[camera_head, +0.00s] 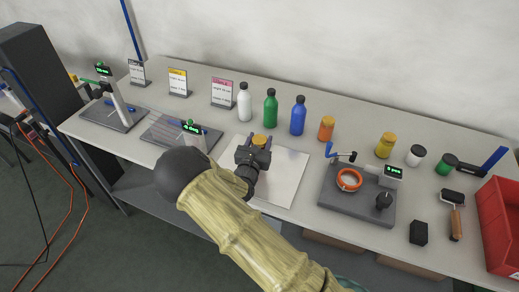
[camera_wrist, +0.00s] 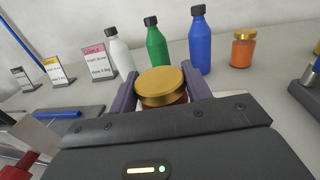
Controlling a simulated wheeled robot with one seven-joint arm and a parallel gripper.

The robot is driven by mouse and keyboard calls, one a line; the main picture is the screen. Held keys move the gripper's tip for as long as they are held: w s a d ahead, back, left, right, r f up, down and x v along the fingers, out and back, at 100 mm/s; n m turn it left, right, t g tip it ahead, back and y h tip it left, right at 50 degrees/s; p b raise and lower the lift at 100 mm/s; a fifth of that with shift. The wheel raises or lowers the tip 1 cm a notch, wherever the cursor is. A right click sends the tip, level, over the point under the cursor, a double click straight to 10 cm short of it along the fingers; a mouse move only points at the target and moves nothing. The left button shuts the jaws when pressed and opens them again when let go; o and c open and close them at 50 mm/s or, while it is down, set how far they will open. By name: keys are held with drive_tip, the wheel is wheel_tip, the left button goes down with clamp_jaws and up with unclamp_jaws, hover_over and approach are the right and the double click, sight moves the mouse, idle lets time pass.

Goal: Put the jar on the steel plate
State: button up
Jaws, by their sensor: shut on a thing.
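A jar with a gold lid (camera_wrist: 162,85) and a red body is between my gripper's fingers (camera_wrist: 160,92). The lid also shows in the head view (camera_head: 259,140). My gripper (camera_head: 254,153) is shut on this jar, which looks upright. A pale flat plate (camera_head: 283,178), which looks like the steel plate, lies on the bench below and to the right of my gripper. The jar's base is hidden, so I cannot tell whether it touches the plate or is above it.
White (camera_head: 244,102), green (camera_head: 270,108) and blue (camera_head: 298,116) bottles stand behind the plate. An orange jar (camera_head: 326,129) and a yellow jar (camera_head: 386,146) stand to the right. A grey labeller base (camera_head: 345,205) is right of the plate; another device (camera_head: 180,132) is left.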

drive_tip(key=shift+f+p, duration=0.3)
drive_tip(key=shift+f, duration=1.75)
drive_tip(key=o, duration=1.3)
drive_tip(key=shift+f, duration=0.1)
drive_tip(key=b+v, duration=0.2)
drive_tip(key=v, duration=1)
